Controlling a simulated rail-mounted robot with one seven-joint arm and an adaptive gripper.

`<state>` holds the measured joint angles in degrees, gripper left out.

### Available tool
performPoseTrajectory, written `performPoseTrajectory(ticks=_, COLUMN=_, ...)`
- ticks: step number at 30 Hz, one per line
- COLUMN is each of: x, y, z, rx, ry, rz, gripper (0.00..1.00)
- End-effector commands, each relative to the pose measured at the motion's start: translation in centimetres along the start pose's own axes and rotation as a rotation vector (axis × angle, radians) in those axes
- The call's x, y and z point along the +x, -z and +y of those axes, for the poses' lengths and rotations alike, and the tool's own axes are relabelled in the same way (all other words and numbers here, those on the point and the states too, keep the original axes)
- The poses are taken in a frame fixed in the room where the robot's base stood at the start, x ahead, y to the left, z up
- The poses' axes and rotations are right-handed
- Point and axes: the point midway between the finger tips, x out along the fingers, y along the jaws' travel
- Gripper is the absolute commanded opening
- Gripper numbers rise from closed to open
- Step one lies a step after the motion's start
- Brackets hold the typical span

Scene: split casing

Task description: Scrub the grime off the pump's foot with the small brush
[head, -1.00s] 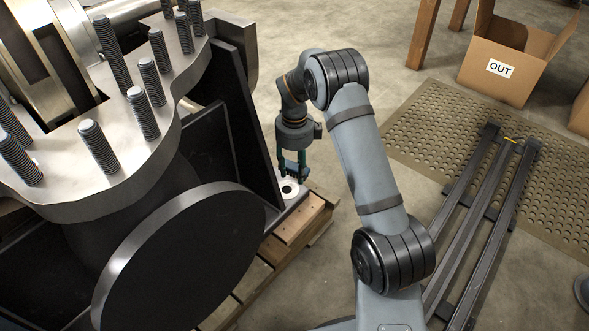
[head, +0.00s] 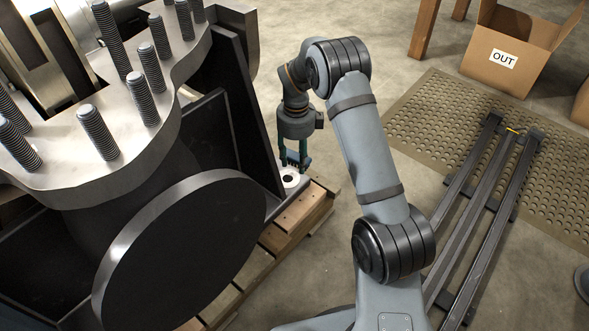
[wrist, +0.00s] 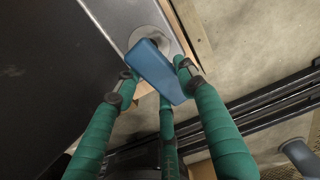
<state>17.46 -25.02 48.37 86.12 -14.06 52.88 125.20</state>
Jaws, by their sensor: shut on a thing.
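The pump (head: 185,245) is the large dark casing at the left, with a pale flange and several thick studs. Its foot shows at its right edge as a dark plate corner with a pale round pad and a dark hole (head: 290,178). The pad also shows in the wrist view (wrist: 150,36), partly covered by the brush. My gripper (head: 294,160), with green fingers, points down at this pad. It is shut on the small blue brush (wrist: 156,70). The bristles are hidden, and I cannot tell whether they touch the foot. No grime can be made out at this size.
A wooden pallet (head: 301,208) lies under the pump. Long dark rails (head: 473,213) lie on the floor at the right, partly over a perforated mat (head: 425,112). A cardboard box marked OUT (head: 503,75) stands at the back right.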

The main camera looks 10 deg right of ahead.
Motion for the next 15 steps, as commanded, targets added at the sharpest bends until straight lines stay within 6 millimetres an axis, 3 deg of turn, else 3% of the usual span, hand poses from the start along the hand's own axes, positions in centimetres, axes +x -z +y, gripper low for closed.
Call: performPoseTrajectory(ticks=15, x=5.5, y=0.9, z=-0.1, rx=0.158, ry=0.000, rz=0.001, gripper=0.06)
